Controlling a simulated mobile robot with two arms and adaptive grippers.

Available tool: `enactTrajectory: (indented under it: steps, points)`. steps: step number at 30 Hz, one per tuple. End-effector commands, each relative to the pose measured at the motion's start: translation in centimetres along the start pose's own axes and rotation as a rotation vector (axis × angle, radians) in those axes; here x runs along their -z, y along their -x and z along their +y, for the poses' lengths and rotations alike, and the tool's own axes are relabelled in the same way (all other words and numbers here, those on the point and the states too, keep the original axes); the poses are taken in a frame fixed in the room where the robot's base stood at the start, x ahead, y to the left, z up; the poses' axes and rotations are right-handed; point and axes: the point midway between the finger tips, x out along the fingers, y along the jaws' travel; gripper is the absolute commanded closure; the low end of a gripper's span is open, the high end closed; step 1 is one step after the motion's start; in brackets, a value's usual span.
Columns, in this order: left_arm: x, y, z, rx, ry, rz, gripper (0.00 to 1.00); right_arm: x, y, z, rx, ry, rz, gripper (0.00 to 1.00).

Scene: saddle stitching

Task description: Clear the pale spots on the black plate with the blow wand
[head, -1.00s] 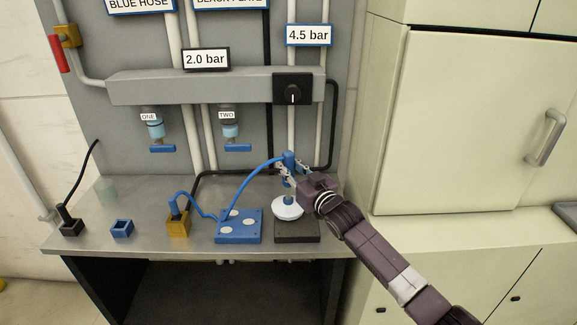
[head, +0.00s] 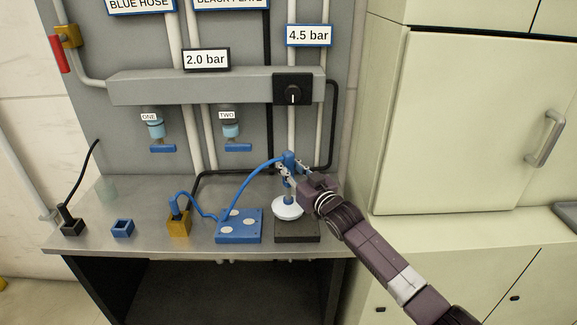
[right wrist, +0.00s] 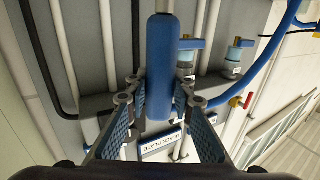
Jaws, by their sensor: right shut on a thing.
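The black plate (head: 297,233) lies at the right end of the bench. My right gripper (head: 291,170) is shut on the blue blow wand (head: 289,158) and holds it upright over this plate. The wand's blue body also shows between the fingers in the right wrist view (right wrist: 160,65). A white round disc (head: 287,209) at the wand's lower end covers much of the plate, and I see no pale spots on the part that shows. A blue hose runs left from the wand. My left gripper is not in view.
A blue plate (head: 238,235) with several pale spots lies left of the black plate. A yellow block (head: 178,225), a blue holder (head: 122,228) and a black block (head: 72,227) stand further left. Behind are a 2.0 bar display (head: 206,59) and a black knob (head: 293,89).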

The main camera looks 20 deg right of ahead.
Motion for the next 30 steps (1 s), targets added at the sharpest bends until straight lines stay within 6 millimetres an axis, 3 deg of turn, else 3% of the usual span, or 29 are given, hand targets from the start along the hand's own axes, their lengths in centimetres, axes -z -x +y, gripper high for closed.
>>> enactTrajectory:
  steps: [5, 21, 30]
  points:
    - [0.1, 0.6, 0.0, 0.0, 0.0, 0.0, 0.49, 0.4, 0.0, 0.0, 0.0, -0.001, -0.006, 1.0]
    - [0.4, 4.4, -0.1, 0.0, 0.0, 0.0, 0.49, 5.0, 0.0, 0.0, 0.0, -0.001, -0.001, 1.0]
    - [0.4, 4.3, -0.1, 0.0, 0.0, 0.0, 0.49, 5.0, 0.0, 0.0, 0.0, 0.0, 0.0, 1.0]
